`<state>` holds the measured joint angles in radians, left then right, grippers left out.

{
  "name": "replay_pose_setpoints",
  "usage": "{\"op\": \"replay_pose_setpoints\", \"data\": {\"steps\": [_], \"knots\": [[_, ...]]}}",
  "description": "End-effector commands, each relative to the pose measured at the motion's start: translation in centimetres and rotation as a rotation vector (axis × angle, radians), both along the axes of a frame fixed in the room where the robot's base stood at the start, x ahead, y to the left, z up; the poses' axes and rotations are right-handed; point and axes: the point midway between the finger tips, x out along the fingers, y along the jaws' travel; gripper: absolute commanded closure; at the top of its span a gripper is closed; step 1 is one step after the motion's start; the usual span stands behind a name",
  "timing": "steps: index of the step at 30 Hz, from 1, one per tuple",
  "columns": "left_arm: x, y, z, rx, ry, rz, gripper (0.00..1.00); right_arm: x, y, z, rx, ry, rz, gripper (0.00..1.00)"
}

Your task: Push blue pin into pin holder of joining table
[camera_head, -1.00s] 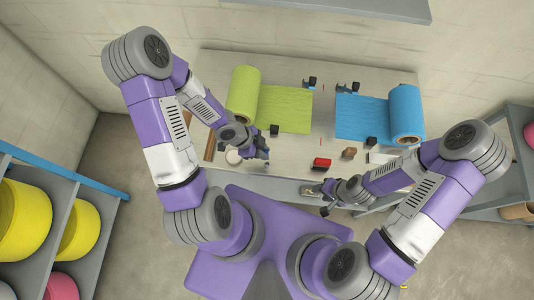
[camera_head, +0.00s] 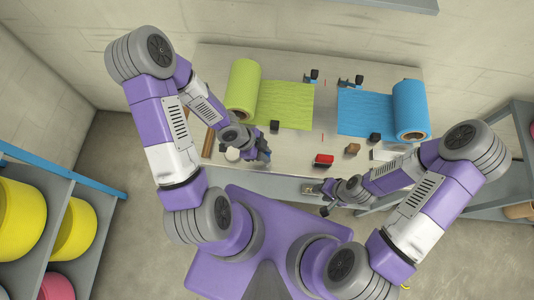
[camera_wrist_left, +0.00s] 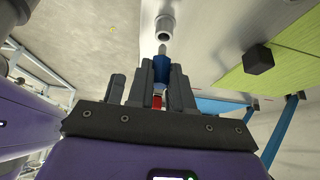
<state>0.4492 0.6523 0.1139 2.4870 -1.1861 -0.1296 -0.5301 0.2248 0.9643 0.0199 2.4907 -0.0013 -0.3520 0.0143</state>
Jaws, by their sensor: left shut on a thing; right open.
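My left gripper (camera_wrist_left: 160,75) is shut on the blue pin (camera_wrist_left: 162,68) in the left wrist view. The pin's metal tip points at the open end of a grey cylindrical pin holder (camera_wrist_left: 166,27). The tip is close below the holder's opening; I cannot tell whether it touches. In the head view, my left gripper (camera_head: 264,155) is over the front part of the joining table (camera_head: 300,145), with a bit of blue at its fingers. I cannot make out the holder there. My right gripper (camera_head: 326,198) is open and empty in front of the table edge.
A green cloth roll (camera_head: 243,88) and a blue cloth roll (camera_head: 409,108) lie on the table with their sheets drawn toward the middle. A red block (camera_head: 323,160), a brown block (camera_head: 352,149) and small black blocks (camera_head: 274,126) stand nearby. Shelves (camera_head: 60,190) stand at left.

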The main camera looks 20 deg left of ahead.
Motion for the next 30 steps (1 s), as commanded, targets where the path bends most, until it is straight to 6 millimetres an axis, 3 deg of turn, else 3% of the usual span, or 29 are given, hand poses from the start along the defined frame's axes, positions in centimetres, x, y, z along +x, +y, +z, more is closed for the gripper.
{"op": "replay_pose_setpoints", "data": {"steps": [30], "knots": [[0.0, 0.0, -2.2, 0.0, 0.0, 0.0, 1.0, 0.0, 0.0, -2.1, 0.0, 0.0, 0.0, 0.57]]}}
